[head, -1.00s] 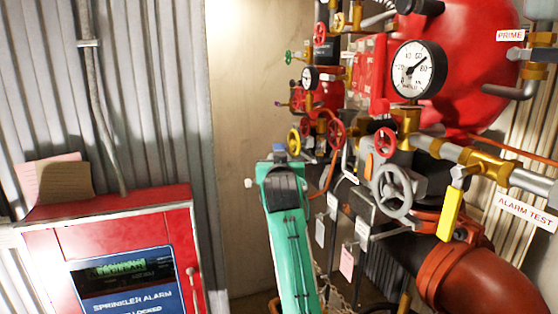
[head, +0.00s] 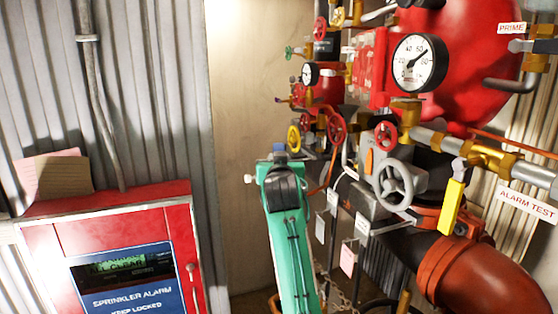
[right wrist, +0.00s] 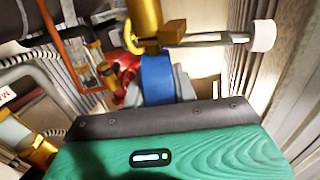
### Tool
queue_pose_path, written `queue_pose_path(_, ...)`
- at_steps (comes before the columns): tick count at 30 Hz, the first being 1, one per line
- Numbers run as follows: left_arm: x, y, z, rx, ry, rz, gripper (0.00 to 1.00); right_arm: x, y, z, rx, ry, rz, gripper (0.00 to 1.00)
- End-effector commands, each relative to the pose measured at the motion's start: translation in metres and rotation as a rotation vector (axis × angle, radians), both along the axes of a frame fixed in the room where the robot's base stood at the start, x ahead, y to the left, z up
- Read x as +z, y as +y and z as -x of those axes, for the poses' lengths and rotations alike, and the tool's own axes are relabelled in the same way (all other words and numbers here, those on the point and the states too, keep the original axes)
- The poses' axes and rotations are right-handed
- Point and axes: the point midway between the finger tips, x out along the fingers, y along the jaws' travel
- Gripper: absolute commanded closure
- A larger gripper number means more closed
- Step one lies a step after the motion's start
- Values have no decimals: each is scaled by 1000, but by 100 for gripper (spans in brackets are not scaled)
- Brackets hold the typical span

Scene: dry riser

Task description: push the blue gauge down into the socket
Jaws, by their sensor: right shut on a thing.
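The blue gauge shows as a blue band (right wrist: 157,80) in the right wrist view, between the grey fingers of my right gripper (right wrist: 172,88). That gripper is shut on it. A brass piece (right wrist: 145,18) stands directly beyond the blue band, with a rod ending in a white knob to its right. In the head view, only a small blue patch (head: 279,148) shows at the far end of my green right arm, where the gripper (head: 279,158) is mostly hidden. I cannot make out the socket or whether the gauge touches it. My left gripper is out of view.
Pipework with red handwheels (head: 337,128), a grey handwheel (head: 393,184), a large white dial (head: 419,62) and a yellow lever (head: 451,206) crowds the right. A red alarm cabinet (head: 110,250) stands at lower left. Bare wall (head: 240,110) lies left of the gripper.

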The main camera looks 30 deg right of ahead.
Motion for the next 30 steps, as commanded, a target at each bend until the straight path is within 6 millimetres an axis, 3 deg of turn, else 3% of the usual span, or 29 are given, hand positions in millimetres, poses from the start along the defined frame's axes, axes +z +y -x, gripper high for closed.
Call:
queue_pose_path(12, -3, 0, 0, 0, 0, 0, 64, -5, 0, 0, 0, 0, 0, 95)
queue_pose_path(13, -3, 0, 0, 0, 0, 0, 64, -5, 0, 0, 0, 1, -1, 70)
queue_pose_path(17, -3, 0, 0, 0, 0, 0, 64, -5, 0, 0, 0, 1, -1, 47)
queue_pose_path(26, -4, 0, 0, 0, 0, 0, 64, -6, 1, 1, 0, 1, -1, 47)
queue_pose_path(30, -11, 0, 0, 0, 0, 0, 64, -8, 8, 11, 1, -1, -2, 47)
